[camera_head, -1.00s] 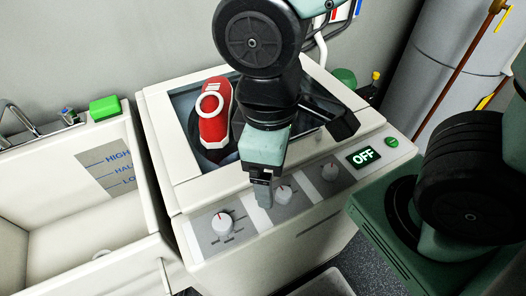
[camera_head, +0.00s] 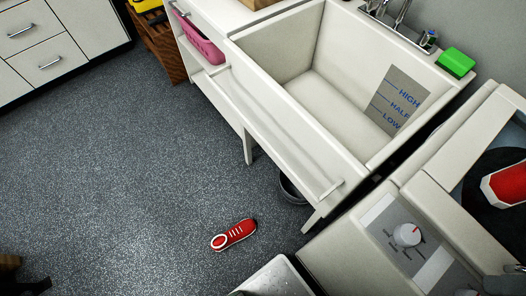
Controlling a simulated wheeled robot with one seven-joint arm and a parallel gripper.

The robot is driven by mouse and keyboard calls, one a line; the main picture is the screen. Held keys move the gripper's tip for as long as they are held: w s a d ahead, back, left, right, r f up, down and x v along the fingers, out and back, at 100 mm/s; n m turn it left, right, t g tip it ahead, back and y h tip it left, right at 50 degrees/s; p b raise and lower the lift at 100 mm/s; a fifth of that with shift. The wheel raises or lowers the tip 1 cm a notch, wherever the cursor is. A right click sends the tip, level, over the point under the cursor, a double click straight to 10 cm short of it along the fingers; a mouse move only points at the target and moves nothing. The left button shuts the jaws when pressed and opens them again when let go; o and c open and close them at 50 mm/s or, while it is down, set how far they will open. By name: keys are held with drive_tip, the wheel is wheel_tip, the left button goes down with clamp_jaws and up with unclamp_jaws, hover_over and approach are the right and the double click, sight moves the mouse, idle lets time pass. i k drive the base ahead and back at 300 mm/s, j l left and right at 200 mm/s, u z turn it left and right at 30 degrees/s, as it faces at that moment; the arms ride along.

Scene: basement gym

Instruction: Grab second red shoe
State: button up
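A red shoe (camera_head: 233,235) with white sole and laces lies alone on the dark speckled floor, left of the washing machine and in front of the sink unit. A small grey part at the lower right corner seems to be the tip of my gripper (camera_head: 503,284), over the machine's control panel. The rest of my gripper is out of frame, so its opening is hidden. It is far from the shoe on the floor.
A white sink (camera_head: 290,125) with level marks stands left of the machine, a green block (camera_head: 455,63) on its rim. A dark bowl (camera_head: 292,190) is under it. A metallic-edged object (camera_head: 272,280) is at the bottom. The floor on the left is broadly clear.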

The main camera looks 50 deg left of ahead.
sight(245, 228)
drive_tip(key=k+j+u, duration=0.15)
drive_tip(key=k+u, duration=0.25)
drive_tip(key=k, duration=0.25)
drive_tip(key=l+u, duration=0.15)
drive_tip(key=u, duration=0.25)
drive_tip(key=k+l+u, duration=0.1)
drive_tip(key=u, duration=0.3)
drive_tip(key=k+l+u, duration=0.1)
drive_tip(key=u, duration=0.3)
drive_tip(key=k+l+u, duration=0.1)
drive_tip(key=u, duration=0.3)
drive_tip(key=k, duration=0.15)
drive_tip(key=i+j+z, duration=0.2)
drive_tip(key=z, duration=0.15)
drive_tip(key=i+j+z, duration=0.2)
drive_tip(key=j+z, duration=0.15)
